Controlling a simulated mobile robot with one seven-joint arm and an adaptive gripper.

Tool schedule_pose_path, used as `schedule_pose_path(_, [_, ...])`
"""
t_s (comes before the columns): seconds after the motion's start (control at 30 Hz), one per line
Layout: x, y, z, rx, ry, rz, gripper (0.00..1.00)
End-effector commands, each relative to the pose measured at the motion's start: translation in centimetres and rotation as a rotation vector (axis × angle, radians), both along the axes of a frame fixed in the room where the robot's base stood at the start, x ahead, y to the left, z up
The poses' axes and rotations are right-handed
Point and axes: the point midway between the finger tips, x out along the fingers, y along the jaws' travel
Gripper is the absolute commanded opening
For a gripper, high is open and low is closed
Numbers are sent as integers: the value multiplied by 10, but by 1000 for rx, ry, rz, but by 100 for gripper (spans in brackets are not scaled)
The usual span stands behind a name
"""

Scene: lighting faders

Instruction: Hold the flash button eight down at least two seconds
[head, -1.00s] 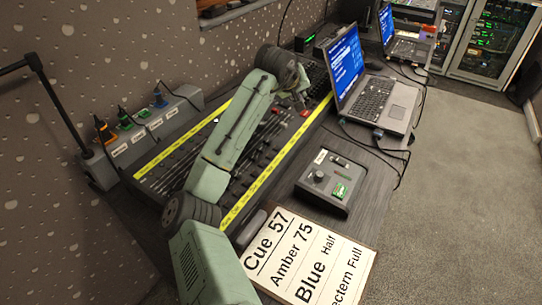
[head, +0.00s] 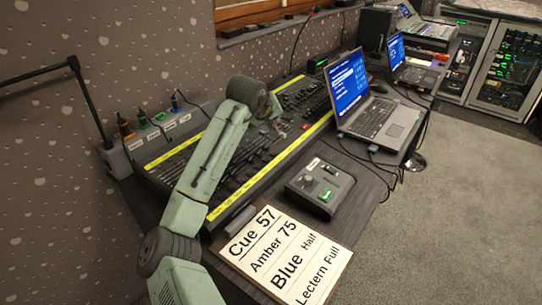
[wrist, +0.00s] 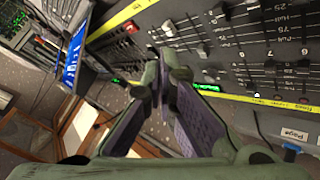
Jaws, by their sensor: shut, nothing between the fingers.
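The lighting desk, a dark console with rows of faders and small buttons between yellow label strips (head: 270,172), lies under my arm in the head view. Its fader panel (wrist: 235,45) also fills the upper right of the wrist view. I cannot pick out flash button eight; the buttons are too small and their labels unreadable. My gripper (head: 272,122) is over the middle of the desk, partly hidden by my wrist. In the wrist view my gripper's fingers (wrist: 168,58) are together and empty, in front of the faders. Whether they touch the panel cannot be told.
A laptop (head: 365,110) stands right of the desk. A small control box (head: 318,186) and a cue sign (head: 285,252) lie in front. A grey box with coloured plugs (head: 165,130) stands along the wall behind. The floor at right is clear.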

Motion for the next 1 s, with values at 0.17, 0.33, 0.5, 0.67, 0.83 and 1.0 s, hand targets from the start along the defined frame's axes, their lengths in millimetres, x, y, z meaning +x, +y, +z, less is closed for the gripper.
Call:
schedule_pose_path(0.17, [0, 0, 0, 0, 0, 0, 0])
schedule_pose_path(0.33, [0, 0, -1, 0, 0, 0, 0])
schedule_pose_path(0.5, [0, 1, -8, 1, 0, 1, 0])
schedule_pose_path(0.67, [1, 2, -24, 1, 2, 1, 0])
schedule_pose_path(0.83, [2, 4, -48, 2, 2, 1, 0])
schedule_pose_path(1.0, [3, 5, -71, -1, 3, 1, 0])
